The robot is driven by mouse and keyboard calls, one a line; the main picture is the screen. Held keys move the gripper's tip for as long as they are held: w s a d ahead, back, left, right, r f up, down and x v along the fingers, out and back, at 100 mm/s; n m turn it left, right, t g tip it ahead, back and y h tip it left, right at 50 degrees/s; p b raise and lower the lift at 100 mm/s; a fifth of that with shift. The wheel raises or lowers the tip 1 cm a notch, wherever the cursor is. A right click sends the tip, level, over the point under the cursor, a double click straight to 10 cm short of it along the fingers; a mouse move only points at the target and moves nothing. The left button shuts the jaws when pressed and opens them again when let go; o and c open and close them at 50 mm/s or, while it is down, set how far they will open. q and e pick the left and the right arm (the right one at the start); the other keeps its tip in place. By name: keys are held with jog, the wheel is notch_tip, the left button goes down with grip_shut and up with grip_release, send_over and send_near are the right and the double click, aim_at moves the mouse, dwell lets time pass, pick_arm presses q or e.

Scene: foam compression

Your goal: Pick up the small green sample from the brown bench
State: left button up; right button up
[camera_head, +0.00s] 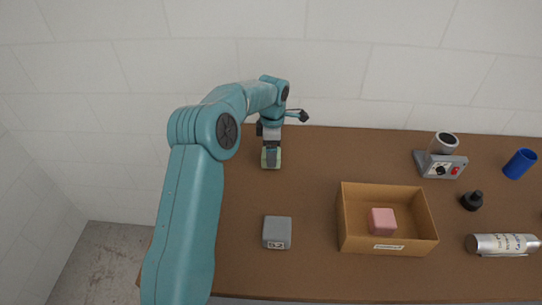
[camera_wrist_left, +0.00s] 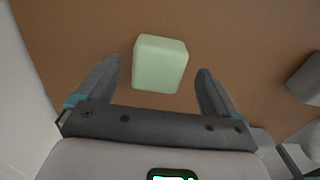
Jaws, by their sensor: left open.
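The small green sample (camera_wrist_left: 159,63) is a pale green block on the brown bench (camera_wrist_left: 235,35). In the left wrist view it lies between and slightly beyond the fingertips of my left gripper (camera_wrist_left: 160,72), with a gap on both sides. In the head view the left gripper (camera_head: 271,155) points down at the back of the bench (camera_head: 310,165), and only part of the green sample (camera_head: 271,165) shows around it. The left gripper is open and holds nothing. My right gripper does not show in either view.
A cardboard box (camera_head: 347,222) holds a pink block (camera_head: 382,221). A grey block (camera_head: 277,232) stands left of it. A grey device (camera_head: 440,163), a black bottle (camera_head: 472,201), a blue cup (camera_head: 520,163) and a silver cylinder (camera_head: 502,244) are at the right. A white wall runs behind.

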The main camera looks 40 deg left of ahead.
pick_arm(q)
notch_tip(320, 180, down, 3)
jog(key=shift+w+f, duration=0.15)
jog(key=shift+f, duration=0.05)
jog(key=shift+r, duration=0.1)
jog(key=shift+c, duration=1.2)
jog(key=c, duration=0.8)
